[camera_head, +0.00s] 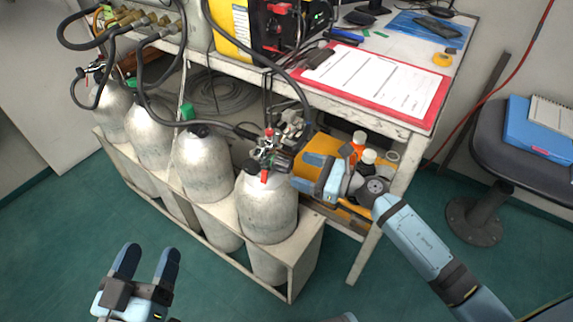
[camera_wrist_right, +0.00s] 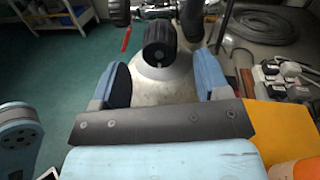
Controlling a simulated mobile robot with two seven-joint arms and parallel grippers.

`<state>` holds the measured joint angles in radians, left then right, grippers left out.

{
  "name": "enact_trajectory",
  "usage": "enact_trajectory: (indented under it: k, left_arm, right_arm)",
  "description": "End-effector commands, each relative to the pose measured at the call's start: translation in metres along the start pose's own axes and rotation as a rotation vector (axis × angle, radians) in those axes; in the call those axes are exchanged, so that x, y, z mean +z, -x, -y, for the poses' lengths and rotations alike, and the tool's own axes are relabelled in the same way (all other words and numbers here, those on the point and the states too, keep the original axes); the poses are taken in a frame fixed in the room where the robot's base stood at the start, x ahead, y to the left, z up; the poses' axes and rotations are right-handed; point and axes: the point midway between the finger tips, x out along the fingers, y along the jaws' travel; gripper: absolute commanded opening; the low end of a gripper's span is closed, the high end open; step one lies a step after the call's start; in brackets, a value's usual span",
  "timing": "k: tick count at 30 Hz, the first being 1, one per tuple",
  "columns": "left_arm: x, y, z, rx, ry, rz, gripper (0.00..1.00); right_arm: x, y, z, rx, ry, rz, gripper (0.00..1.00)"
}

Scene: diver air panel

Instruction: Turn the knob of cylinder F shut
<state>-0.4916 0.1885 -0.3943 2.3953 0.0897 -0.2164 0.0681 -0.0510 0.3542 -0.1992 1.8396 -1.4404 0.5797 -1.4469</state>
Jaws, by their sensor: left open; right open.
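Several grey cylinders stand in a row. I can read no letter on them, so I cannot tell which is F. My right gripper (camera_head: 304,173) is at the valve of the rightmost cylinder (camera_head: 267,208), its fingers pointing left. In the right wrist view the open fingers (camera_wrist_right: 162,74) point at a ribbed black knob (camera_wrist_right: 160,42) above the grey cylinder shoulder (camera_wrist_right: 160,85). The knob lies between and slightly beyond the fingertips, apparently untouched. My left gripper (camera_head: 148,258) is open and empty over the floor at the lower left.
A beige rack (camera_head: 308,258) holds the cylinders. Black hoses (camera_head: 146,95) run above them to the bench. An orange case (camera_head: 325,150) and small bottles (camera_head: 369,157) sit close to my right gripper. The green floor (camera_head: 60,250) at front left is clear.

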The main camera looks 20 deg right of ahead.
Motion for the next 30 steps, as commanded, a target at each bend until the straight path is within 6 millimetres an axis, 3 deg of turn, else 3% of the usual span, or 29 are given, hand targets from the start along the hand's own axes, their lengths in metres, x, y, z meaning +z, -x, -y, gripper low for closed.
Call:
enact_trajectory:
  k: [3,9,20,27,30]
  left_arm:
    - [-0.001,0.000,-0.001,0.004,0.001,-0.009,0.68]
    - [-0.003,0.000,-0.002,0.008,0.003,-0.020,0.68]
    - [-0.005,0.000,-0.002,0.010,0.003,-0.024,0.68]
    - [-0.005,0.000,-0.003,0.010,0.003,-0.025,0.68]
    - [-0.005,0.000,-0.003,0.010,0.003,-0.025,0.68]
  right_arm:
    - [0.000,-0.023,0.000,0.000,0.000,0.002,0.69]
    - [0.000,-0.044,0.000,-0.001,-0.002,0.001,0.69]
    - [-0.001,-0.049,0.000,-0.001,-0.001,-0.001,0.69]
    - [0.000,-0.049,0.000,-0.001,-0.002,-0.001,0.19]
    - [0.000,-0.048,0.000,-0.001,-0.002,-0.001,0.20]
